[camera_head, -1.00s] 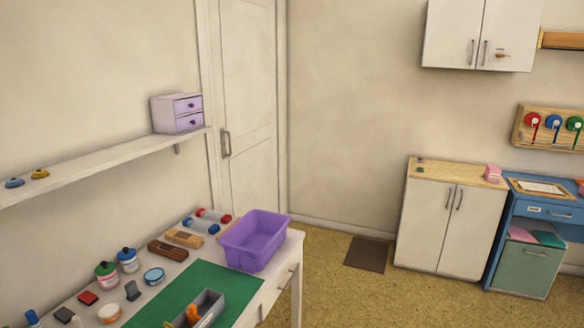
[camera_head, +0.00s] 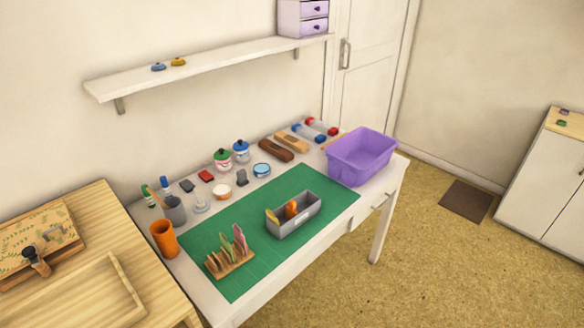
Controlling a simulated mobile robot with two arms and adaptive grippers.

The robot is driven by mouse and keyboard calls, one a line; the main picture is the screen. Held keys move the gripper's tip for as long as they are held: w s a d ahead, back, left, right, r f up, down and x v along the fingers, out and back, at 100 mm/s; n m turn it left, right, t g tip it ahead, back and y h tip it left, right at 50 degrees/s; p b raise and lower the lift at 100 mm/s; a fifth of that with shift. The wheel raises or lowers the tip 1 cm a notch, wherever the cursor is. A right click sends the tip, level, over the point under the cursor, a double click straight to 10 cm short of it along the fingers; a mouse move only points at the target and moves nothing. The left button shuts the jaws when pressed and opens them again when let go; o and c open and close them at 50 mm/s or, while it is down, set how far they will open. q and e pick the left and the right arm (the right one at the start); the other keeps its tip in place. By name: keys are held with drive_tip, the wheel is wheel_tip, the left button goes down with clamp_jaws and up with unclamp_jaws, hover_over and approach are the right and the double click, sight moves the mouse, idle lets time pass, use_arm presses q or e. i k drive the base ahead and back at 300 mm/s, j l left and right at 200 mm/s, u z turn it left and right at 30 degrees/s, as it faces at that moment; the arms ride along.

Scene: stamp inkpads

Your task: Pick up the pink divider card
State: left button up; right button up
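A small wooden rack (camera_head: 230,262) stands on the green mat (camera_head: 298,203) on the white table. Several thin cards stand in it, green and pink ones among them. A pink card (camera_head: 240,238) stands upright at the rack's right end, close to a green one; the cards overlap, so their edges are hard to separate. A grey box (camera_head: 294,229) with orange and yellow pieces in it sits to the right of the rack. Neither of my grippers is in view.
A purple bin (camera_head: 362,156) stands at the table's right end. Jars, ink pads and brushes line the back edge. An orange cup (camera_head: 164,239) stands left of the mat. A wooden table (camera_head: 95,262) adjoins at left. Open floor lies in front and right.

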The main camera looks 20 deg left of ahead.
sight(238, 236)
drive_tip(key=u, duration=1.05)
